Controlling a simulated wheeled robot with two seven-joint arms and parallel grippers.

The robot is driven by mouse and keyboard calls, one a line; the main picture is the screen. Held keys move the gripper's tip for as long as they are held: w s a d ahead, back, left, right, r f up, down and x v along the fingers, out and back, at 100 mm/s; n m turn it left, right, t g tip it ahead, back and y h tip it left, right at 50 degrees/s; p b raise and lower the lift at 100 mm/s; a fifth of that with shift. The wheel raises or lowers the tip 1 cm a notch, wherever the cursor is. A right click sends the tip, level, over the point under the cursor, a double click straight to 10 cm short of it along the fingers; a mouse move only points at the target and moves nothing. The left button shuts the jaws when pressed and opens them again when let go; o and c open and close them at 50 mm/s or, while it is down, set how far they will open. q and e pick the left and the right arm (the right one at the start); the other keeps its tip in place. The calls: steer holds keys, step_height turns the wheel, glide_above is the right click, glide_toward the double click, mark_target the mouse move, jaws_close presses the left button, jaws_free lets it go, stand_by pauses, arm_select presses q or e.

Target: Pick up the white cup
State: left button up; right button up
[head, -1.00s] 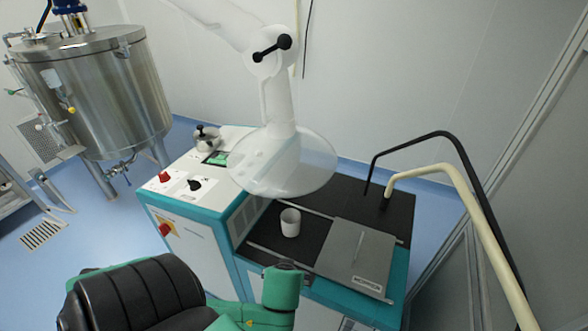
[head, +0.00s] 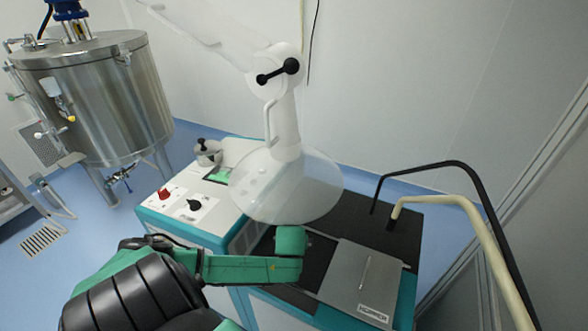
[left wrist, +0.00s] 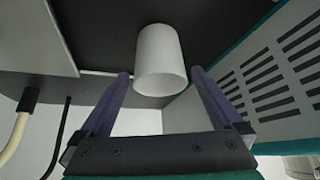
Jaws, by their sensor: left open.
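The white cup (left wrist: 161,60) shows in the left wrist view on a dark surface, between and just beyond the two purple-grey fingers of my left gripper (left wrist: 160,74). The fingers are open, one on each side of the cup, with visible gaps, and they do not appear to touch it. In the head view the cup is hidden behind the green end of my left arm, and the left fingers are hidden there too. My right gripper is in neither view.
The teal-and-white machine (head: 190,203) has knobs on its top. A grey plate (head: 360,280) lies right of my arm. A clear dome-like hood (head: 290,185) hangs close above. Black and cream curved bars (head: 470,215) stand at right. A steel tank (head: 90,95) is at back left.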

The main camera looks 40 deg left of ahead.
arm_select(q)
steer(key=shift+w+a+f, duration=0.1)
steer(key=shift+w+f, duration=0.05)
steer(key=shift+f, duration=0.25)
steer(key=c, duration=1)
steer(key=shift+c, duration=0.8)
steer(key=shift+r, duration=0.15)
